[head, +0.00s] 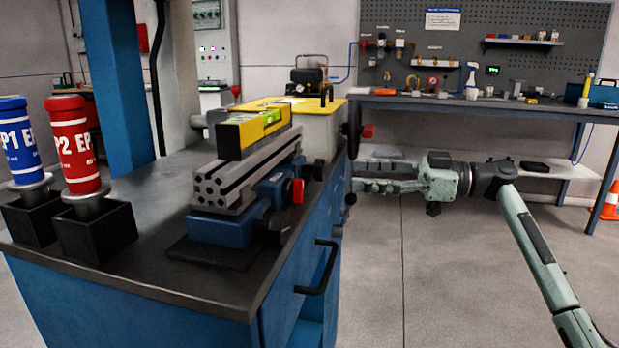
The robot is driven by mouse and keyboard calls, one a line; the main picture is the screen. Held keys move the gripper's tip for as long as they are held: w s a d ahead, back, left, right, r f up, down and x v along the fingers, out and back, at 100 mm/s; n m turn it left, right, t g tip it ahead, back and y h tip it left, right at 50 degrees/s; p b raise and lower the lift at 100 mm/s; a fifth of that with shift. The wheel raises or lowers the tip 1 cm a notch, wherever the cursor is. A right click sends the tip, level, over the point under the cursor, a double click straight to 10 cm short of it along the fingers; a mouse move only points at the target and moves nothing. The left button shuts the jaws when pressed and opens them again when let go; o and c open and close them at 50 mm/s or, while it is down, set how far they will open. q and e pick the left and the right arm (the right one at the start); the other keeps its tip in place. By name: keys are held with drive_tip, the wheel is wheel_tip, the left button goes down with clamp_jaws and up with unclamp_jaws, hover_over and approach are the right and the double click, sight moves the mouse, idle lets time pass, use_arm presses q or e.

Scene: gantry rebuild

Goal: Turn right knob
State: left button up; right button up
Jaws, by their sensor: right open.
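A dark round handwheel (352,128), seen nearly edge-on, stands at the right side of the beige box with a yellow top (318,128). A small red knob or handle (368,131) shows just right of the wheel. Another red knob (297,190) is on the right side of the blue vise (225,228). I cannot tell which of these is the right knob. My right gripper (362,178) is open, points left, and is below the handwheel near the bench's right side. It looks empty, apart from both red parts. My left gripper is out of view.
A yellow level (240,137) lies on a grey profile (235,178) in the vise. Blue (18,140) and red (74,145) cylinders stand in black holders at left. A drawer handle (322,270) juts from the bench. The floor right of it is open, before a rear workbench (470,105).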

sight(324, 169)
drive_tip(key=x, duration=0.2)
drive_tip(key=p+x, duration=0.1)
drive_tip(key=x, duration=0.1)
drive_tip(key=r+x, duration=0.1)
drive_tip(key=x, duration=0.1)
drive_tip(key=shift+w+a, duration=0.1)
drive_tip(key=shift+a, duration=0.2)
drive_tip(key=shift+w+a, duration=0.1)
drive_tip(key=shift+a, duration=0.4)
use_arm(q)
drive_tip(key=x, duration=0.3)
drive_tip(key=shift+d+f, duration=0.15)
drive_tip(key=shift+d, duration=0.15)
use_arm(e)
drive_tip(key=c, duration=1.2)
drive_tip(key=shift+o, duration=0.2)
drive_tip(key=shift+f, duration=0.1)
drive_tip(key=shift+m+b, duration=0.4)
drive_tip(key=shift+m, duration=0.5)
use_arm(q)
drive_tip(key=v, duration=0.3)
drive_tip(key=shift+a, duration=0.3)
use_arm(e)
drive_tip(key=shift+m+y, duration=0.3)
drive_tip(key=shift+m, duration=0.9)
